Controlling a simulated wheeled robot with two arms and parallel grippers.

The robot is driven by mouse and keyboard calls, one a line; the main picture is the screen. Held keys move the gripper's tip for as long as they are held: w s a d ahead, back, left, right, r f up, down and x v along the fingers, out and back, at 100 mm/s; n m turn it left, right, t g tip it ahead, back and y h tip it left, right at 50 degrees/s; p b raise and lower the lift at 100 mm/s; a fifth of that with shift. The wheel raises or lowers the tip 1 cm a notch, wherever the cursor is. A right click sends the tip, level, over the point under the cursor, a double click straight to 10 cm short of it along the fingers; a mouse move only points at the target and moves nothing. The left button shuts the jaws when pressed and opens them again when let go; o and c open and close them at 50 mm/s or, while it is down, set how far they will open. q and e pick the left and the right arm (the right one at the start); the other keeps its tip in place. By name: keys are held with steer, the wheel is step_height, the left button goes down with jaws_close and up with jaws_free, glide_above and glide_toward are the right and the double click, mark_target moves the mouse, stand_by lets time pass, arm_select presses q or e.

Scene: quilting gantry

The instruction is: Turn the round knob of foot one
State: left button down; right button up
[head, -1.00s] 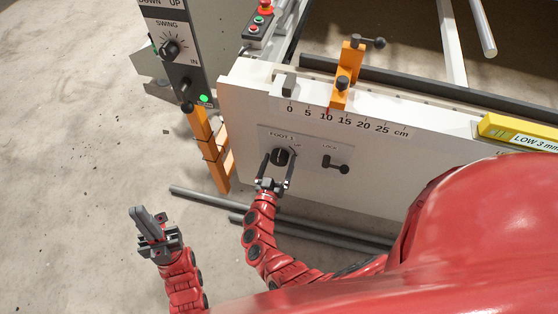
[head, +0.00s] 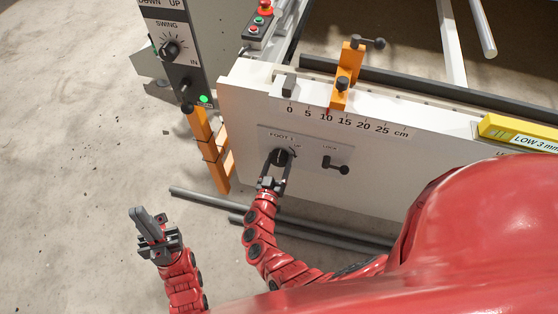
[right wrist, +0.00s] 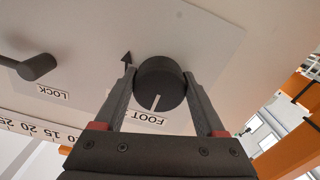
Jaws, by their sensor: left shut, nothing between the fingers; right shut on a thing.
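The round black knob (head: 279,157) of foot one sits on the pale label plate on the white panel. In the right wrist view the knob (right wrist: 160,84) shows a white pointer line beside the word FOOT. My right gripper (head: 276,160) has its two fingers on either side of the knob and is shut on it; it also shows in the right wrist view (right wrist: 160,88). My left gripper (head: 145,222) is shut and empty, held over the floor at the lower left, away from the panel.
A black lock handle (head: 336,166) sits just right of the knob. An orange stop (head: 341,92) stands on the scale above. A control post (head: 172,48) with a swing knob is at the left. Grey bars (head: 205,198) lie on the floor below the panel.

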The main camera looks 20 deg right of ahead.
steer(key=shift+m, duration=0.3)
steer(key=m+b, duration=0.3)
steer(key=m, duration=0.2)
steer(key=shift+f+m, duration=0.15)
steer(key=shift+m, duration=0.15)
steer(key=m+b, duration=0.4)
steer(key=m, duration=0.1)
steer(key=shift+w+a+b, duration=0.1)
steer(key=shift+a+b, duration=0.05)
steer(key=shift+b, duration=0.2)
steer(key=m+b, duration=0.3)
steer(key=m, duration=0.1)
steer(key=m+b, duration=0.3)
steer(key=shift+a+m, duration=0.1)
steer(key=shift+m, duration=0.2)
steer(key=m+b, duration=0.3)
steer(key=shift+r+m, duration=0.2)
steer(key=shift+m, duration=0.1)
steer(key=shift+r+m+b, duration=0.2)
steer(key=shift+m+b, duration=0.4)
